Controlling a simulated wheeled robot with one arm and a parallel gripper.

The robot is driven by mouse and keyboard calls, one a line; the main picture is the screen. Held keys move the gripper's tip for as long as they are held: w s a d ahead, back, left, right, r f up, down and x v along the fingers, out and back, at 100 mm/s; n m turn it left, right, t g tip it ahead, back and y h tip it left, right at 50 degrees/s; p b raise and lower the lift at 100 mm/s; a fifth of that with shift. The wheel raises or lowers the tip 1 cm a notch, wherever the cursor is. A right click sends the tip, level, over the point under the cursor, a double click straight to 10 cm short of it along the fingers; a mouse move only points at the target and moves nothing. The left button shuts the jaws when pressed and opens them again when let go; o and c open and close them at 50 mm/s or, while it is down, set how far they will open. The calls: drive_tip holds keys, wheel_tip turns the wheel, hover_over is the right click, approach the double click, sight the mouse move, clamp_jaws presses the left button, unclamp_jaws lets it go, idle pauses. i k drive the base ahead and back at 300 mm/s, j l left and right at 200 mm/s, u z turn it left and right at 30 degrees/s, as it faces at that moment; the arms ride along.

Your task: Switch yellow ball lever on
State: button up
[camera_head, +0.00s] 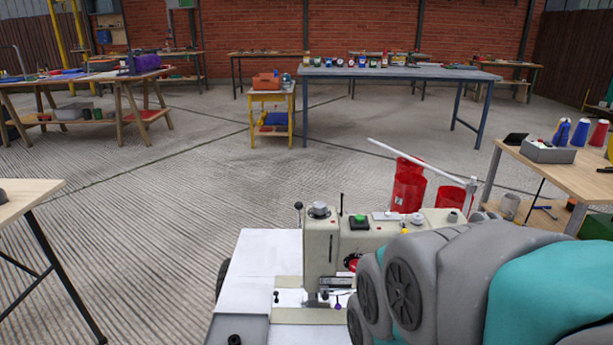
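A cream sewing-type machine (321,245) stands on a white worktop (262,260) in front of me. A small yellow spot (405,230) shows on its long arm, just above my arm; it looks like the yellow ball, but it is too small to tell its lever's position. A black ball lever (298,206) stands up at the machine's left side. A small purple ball (338,306) hangs low near the needle area. My grey and teal arm fills the lower right and hides the machine's lower right part. My gripper is not in view.
A green button (359,219) and a grey knob (319,209) sit on top of the machine. Red bins (408,188) stand behind it. A wooden table (567,172) is at right, another (22,196) at left. Open concrete floor (200,170) lies behind and left.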

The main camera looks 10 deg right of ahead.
sight(402, 223)
drive_tip(key=z, duration=0.7)
